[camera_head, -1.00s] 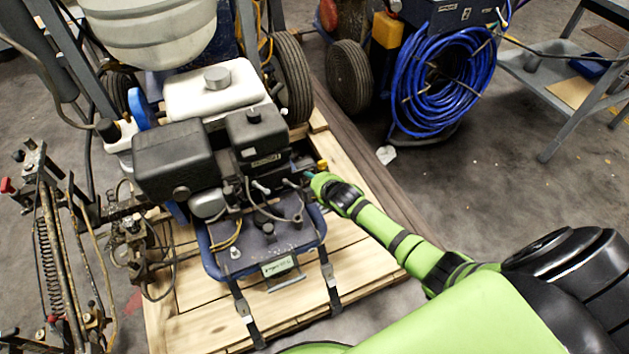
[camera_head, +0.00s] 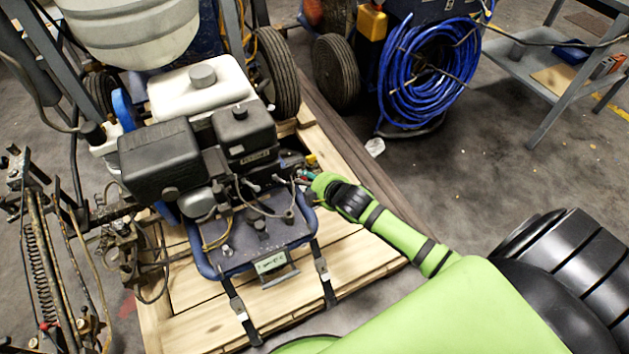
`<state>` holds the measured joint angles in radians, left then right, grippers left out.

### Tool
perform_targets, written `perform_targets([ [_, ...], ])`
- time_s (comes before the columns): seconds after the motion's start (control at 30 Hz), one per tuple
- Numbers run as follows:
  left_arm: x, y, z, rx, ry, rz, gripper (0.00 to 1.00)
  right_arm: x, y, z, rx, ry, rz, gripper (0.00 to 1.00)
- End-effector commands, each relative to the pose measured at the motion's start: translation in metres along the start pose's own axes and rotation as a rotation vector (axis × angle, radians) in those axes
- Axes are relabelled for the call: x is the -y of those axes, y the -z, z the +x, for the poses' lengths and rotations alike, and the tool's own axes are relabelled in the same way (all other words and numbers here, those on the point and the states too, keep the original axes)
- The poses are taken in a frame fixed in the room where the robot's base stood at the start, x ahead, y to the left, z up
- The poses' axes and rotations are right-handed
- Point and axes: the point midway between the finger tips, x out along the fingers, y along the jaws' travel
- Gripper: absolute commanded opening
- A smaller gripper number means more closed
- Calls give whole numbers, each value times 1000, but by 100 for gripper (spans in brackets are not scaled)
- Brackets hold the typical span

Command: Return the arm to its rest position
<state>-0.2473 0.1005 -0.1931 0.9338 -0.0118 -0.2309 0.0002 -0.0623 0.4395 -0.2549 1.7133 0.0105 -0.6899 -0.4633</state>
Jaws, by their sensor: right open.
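My right arm is green and black and comes in from the lower right. Its gripper (camera_head: 306,182) is at the right side of the line striper's engine (camera_head: 245,135), close to the small red and yellow parts there. The fingers are small and partly hidden against the machine; I cannot tell whether they touch it. The right gripper is open. The line striper, with a white fuel tank (camera_head: 200,88) and black engine covers, stands on a wooden pallet (camera_head: 345,262). My left gripper is not in view.
A coil of blue hose (camera_head: 428,75) hangs on another machine at the back. A grey metal shelf (camera_head: 545,75) stands at the upper right. A rusty spring assembly (camera_head: 42,255) is at the left.

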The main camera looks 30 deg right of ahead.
Motion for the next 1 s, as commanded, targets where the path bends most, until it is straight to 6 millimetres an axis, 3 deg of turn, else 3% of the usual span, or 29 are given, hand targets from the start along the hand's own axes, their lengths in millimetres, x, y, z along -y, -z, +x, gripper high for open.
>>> perform_targets([
  [0.47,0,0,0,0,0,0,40,0,0,0,0,1,0,41],
  [0.57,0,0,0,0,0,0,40,8,1,-5,7,15,21,41],
  [0.67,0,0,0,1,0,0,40,31,3,-22,38,64,99,41],
  [0.8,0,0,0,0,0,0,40,76,4,-70,137,170,292,41],
  [1.0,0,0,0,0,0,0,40,112,-2,-130,273,263,496,41],
])
